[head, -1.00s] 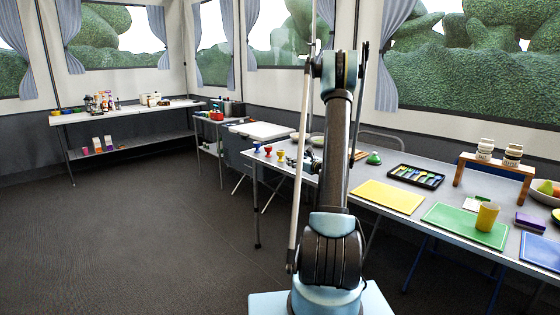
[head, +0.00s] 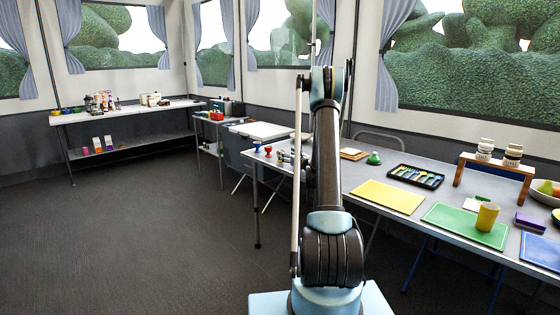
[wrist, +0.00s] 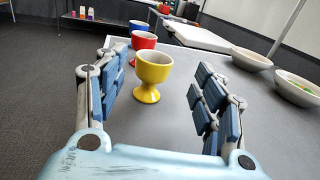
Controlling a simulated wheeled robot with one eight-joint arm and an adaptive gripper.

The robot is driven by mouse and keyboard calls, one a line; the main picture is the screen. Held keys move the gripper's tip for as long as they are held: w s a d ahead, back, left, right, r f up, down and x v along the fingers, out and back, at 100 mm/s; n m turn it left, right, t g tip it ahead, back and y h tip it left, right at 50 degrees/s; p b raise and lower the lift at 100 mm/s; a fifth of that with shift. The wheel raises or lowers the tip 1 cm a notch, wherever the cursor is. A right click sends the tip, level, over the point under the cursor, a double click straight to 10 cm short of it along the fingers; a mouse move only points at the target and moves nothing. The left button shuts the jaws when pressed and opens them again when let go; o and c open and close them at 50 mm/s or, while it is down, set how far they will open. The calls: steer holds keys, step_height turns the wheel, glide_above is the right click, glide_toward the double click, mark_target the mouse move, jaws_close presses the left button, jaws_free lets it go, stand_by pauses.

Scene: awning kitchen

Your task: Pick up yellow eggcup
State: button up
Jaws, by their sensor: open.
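The yellow eggcup (wrist: 152,70) stands upright on the grey table, seen in the wrist view between the two fingers of my gripper (wrist: 161,78). The fingers are open, one on each side of the cup, with visible gaps, and nothing is held. In the head view my gripper (head: 284,156) is low at the left end of the long table, and I cannot make out the yellow eggcup there.
A red eggcup (wrist: 143,41) and a blue eggcup (wrist: 138,26) stand just beyond the yellow one. Two bowls (wrist: 250,59) (wrist: 298,87) stand to the right. A green flask-like item (head: 374,158) and a paint tray (head: 416,176) are farther along the table.

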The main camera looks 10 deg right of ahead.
steer(key=shift+a+x, duration=0.2)
steer(key=shift+x, duration=1.3)
steer(key=shift+a+x, duration=0.2)
steer(key=shift+x, duration=1.3)
steer(key=shift+s, duration=0.15)
steer(key=shift+c, duration=0.5)
steer(key=c, duration=1.1)
